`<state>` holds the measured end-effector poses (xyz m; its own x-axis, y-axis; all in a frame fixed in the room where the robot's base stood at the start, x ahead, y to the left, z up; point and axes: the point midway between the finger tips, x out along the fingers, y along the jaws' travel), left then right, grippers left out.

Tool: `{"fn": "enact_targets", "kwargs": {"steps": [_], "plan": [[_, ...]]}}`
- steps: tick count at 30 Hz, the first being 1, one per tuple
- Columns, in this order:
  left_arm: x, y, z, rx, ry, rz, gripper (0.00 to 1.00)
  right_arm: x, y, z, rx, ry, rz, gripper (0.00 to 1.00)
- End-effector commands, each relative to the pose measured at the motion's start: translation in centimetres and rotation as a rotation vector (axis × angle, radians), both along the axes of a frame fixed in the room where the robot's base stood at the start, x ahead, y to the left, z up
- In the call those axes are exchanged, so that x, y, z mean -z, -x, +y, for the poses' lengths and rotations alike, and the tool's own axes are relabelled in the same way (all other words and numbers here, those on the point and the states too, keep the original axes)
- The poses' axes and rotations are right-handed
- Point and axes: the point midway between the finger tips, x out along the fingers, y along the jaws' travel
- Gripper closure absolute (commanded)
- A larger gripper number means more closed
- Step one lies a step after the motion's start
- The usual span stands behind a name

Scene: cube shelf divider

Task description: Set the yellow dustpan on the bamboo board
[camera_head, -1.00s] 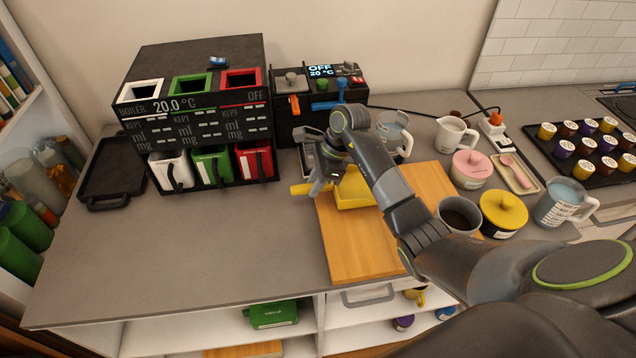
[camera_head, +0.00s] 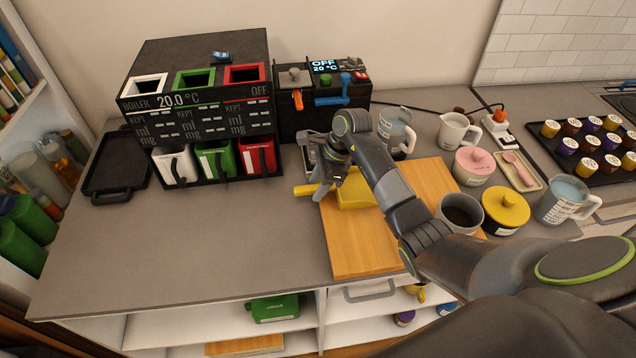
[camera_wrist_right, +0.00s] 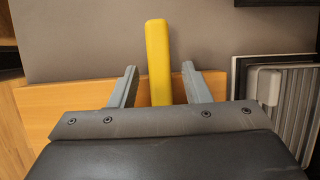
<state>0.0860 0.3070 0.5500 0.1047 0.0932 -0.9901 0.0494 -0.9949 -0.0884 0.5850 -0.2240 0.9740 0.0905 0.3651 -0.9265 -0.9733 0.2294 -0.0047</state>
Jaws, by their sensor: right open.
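The yellow dustpan (camera_head: 355,196) rests on the bamboo board (camera_head: 352,245), near its far left part. Its handle (camera_head: 304,190) sticks out past the board's left edge over the grey counter. My right gripper (camera_head: 325,184) is above the handle and hides part of the dustpan. In the right wrist view my right gripper (camera_wrist_right: 160,88) is open, with the yellow handle (camera_wrist_right: 158,60) between its two fingers and a gap on each side. My left gripper is in neither view.
A black boiler with coloured bins (camera_head: 200,105) and a black machine (camera_head: 322,100) stand behind. A grey mug (camera_head: 460,213), yellow lidded pot (camera_head: 505,210) and pink pot (camera_head: 473,165) stand right of the board. The counter at left (camera_head: 200,240) is clear.

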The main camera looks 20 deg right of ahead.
Motion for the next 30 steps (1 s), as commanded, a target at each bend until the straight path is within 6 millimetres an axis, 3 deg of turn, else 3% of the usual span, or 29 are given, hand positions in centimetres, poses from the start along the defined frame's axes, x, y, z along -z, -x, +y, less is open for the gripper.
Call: {"fn": "enact_targets", "kwargs": {"steps": [3, 8, 18, 20, 30], "plan": [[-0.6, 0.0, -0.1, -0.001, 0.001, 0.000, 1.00, -0.5, 0.0, 0.0, 0.000, 0.000, 0.000, 0.57], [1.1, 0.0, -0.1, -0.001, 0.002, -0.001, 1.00, -2.4, 0.2, -1.1, 0.001, 0.005, -0.006, 0.57], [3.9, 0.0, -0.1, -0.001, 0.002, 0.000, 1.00, -9.1, 0.8, -3.7, 0.000, 0.004, -0.005, 0.57], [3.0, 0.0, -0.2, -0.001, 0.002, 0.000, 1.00, -10.4, 0.9, -3.9, 0.001, 0.001, -0.002, 0.57], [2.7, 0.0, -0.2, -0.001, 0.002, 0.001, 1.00, -11.4, 1.1, -4.4, 0.000, 0.000, 0.000, 0.57]]}}
